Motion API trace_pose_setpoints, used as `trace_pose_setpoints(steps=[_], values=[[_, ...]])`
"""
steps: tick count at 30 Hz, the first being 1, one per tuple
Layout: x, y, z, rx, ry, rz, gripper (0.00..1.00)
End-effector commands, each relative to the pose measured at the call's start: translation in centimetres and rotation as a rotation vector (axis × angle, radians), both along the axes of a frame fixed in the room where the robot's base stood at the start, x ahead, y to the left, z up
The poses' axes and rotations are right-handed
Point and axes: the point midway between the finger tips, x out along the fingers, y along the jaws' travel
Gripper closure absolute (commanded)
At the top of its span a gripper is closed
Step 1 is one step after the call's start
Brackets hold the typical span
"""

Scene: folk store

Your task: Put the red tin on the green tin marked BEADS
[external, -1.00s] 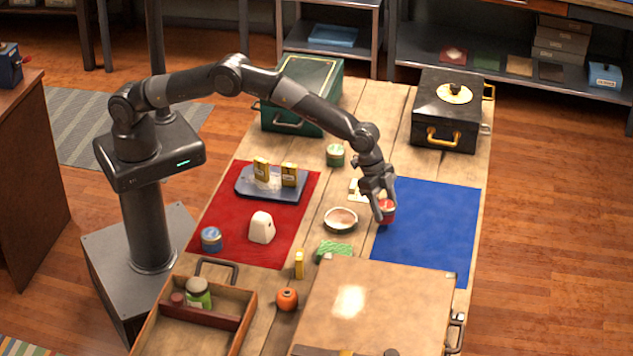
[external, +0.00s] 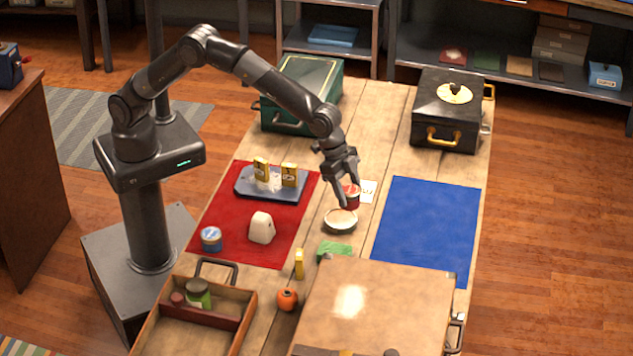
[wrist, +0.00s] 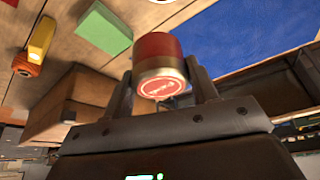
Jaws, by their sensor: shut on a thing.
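The red tin (external: 352,199) is held between the fingers of my gripper (external: 348,199), above the table near the white bowl. In the wrist view the red tin (wrist: 156,50) sits between both fingertips, with its round red-and-white labelled face towards the camera.
A shallow bowl (external: 341,222) lies just below my gripper, with a white card (external: 368,191) to the right. A tray (external: 246,190) with yellow boxes stands left on the red mat. The blue mat (external: 427,231) is empty. A green case (external: 318,80) and a black case (external: 445,118) stand behind.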

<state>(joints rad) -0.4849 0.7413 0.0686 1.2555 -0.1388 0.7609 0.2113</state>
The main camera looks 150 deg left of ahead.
Motion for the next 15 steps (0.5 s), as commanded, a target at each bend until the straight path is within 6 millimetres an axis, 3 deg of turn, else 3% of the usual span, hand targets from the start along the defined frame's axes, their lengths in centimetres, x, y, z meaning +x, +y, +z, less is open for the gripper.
trace_pose_setpoints(steps=[5,9,15], values=[[-6.0,1.9,2.0,0.002,-0.003,0.166,0.71],[-11.9,3.2,3.4,0.002,-0.002,0.325,0.71],[-20.0,4.0,4.5,0.0,-0.002,0.535,0.71]])
